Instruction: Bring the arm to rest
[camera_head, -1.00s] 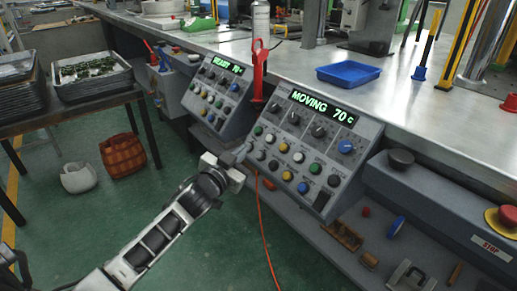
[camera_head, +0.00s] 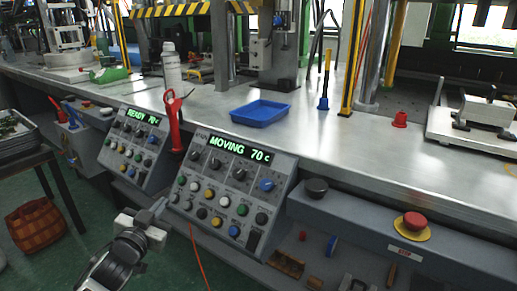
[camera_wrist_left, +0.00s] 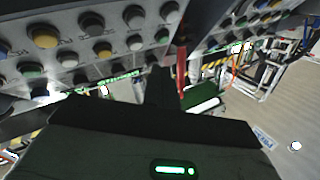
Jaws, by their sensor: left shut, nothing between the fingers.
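My left arm comes in from the bottom left of the head view. Its gripper (camera_head: 157,208) is shut and empty, in front of the control panels and apart from the buttons as far as I can tell. The nearer panel (camera_head: 240,178) has a green display reading "MOVING 70 c" above rows of knobs and coloured buttons. The panel to its left (camera_head: 133,148) reads "READY 70 c". In the left wrist view the dark fingers (camera_wrist_left: 160,85) point toward a panel with white, yellow and green buttons (camera_wrist_left: 90,45). My right gripper is not in view.
A red stop button (camera_head: 414,221) and a black button (camera_head: 315,187) sit on the bench front. A woven basket (camera_head: 36,224) stands on the green floor.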

